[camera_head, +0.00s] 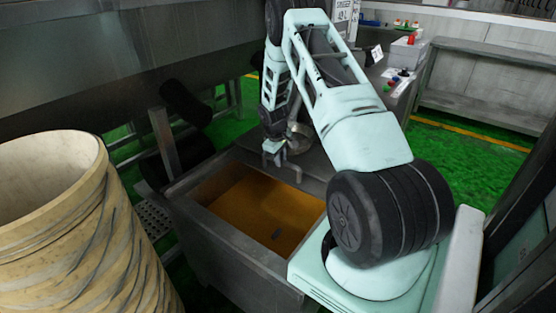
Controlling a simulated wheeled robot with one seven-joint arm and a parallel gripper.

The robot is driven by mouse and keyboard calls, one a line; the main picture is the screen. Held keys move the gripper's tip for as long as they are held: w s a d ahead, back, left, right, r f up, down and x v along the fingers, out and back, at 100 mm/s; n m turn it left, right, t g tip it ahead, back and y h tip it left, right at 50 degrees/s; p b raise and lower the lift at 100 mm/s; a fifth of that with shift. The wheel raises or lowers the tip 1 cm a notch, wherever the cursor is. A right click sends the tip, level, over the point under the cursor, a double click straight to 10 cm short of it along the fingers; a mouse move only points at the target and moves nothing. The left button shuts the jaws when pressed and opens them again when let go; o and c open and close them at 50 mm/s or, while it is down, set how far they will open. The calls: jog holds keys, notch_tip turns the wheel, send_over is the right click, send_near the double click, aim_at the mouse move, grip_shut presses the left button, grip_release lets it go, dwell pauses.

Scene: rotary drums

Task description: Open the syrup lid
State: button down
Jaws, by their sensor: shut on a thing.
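The syrup tank (178,190) is a grey metal box in the middle of the view, with amber-brown syrup (262,212) inside. Its near part is uncovered. A grey metal lid or cover (312,167) lies at its far side, partly behind my arm. My gripper (275,158) is at the far edge of the opening, pointing down by the front edge of the cover. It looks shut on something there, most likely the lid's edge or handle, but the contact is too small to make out. A small dark spot shows on the syrup.
A large metal drum (110,60) hangs over the upper left. A control box with coloured buttons (398,80) and a grey bench (490,75) stand behind. Green floor (460,155) is clear at the right.

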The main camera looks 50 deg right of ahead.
jog(key=c, duration=1.3)
grip_release()
jog(key=shift+r, duration=0.1)
jog(key=a+r, duration=0.3)
jog(key=r, duration=1.4)
jog(key=shift+a, duration=0.2)
